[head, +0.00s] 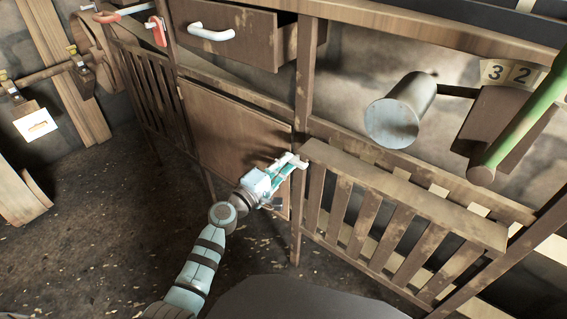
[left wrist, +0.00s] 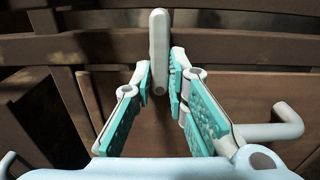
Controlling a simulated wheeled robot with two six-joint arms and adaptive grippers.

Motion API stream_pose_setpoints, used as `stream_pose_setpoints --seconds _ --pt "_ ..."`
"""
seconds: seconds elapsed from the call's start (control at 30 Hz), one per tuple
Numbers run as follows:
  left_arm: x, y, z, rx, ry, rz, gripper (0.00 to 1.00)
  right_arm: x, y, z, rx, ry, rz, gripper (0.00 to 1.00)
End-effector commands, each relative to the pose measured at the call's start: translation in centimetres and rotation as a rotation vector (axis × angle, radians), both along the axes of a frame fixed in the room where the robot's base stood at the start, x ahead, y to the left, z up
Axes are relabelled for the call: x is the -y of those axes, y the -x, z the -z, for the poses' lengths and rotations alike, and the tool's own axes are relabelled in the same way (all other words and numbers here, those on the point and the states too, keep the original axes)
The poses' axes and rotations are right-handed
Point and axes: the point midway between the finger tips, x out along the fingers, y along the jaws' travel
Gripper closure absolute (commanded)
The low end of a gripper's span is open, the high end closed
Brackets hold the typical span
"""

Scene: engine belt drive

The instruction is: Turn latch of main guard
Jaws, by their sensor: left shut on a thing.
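The main guard looks to be the brown wooden panel (head: 235,135) in the lower middle of the frame. Its latch is a pale upright bar (left wrist: 158,48) in the left wrist view. In the head view a small pale piece by the post (head: 301,162) seems to be the same latch. My left gripper (head: 290,167) is at the panel's right edge. In the left wrist view its teal-padded fingers (left wrist: 160,85) are on either side of the latch's lower end and shut on it. My right gripper is not in view.
A pale bent handle (left wrist: 282,125) is close to the right finger in the left wrist view. A slatted wooden fence (head: 400,205) is right of the post.

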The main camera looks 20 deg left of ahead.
Motion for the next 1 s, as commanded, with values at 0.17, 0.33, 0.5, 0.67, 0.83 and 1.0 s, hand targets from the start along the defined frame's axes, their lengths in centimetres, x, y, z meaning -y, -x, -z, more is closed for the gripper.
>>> stream_pose_setpoints --seconds 0.17,0.33,0.5,0.67,0.83,1.0 --pt "0.0 0.0 0.0 0.000 0.000 -0.001 0.66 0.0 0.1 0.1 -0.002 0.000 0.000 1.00" --pt "0.0 0.0 0.0 0.000 0.000 0.000 0.66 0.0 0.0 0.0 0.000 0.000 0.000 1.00" --pt "-0.3 0.6 0.1 -0.001 -0.003 -0.001 0.66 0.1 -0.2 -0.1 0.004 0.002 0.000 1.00" --pt "-1.6 3.9 0.2 -0.001 -0.005 -0.001 0.66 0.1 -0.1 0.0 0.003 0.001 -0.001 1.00" --pt "-3.3 8.3 0.1 -0.003 -0.004 0.001 0.66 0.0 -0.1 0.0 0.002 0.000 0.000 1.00" --pt "-4.3 10.8 0.1 -0.001 -0.002 0.000 0.66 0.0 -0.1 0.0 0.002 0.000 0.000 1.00"
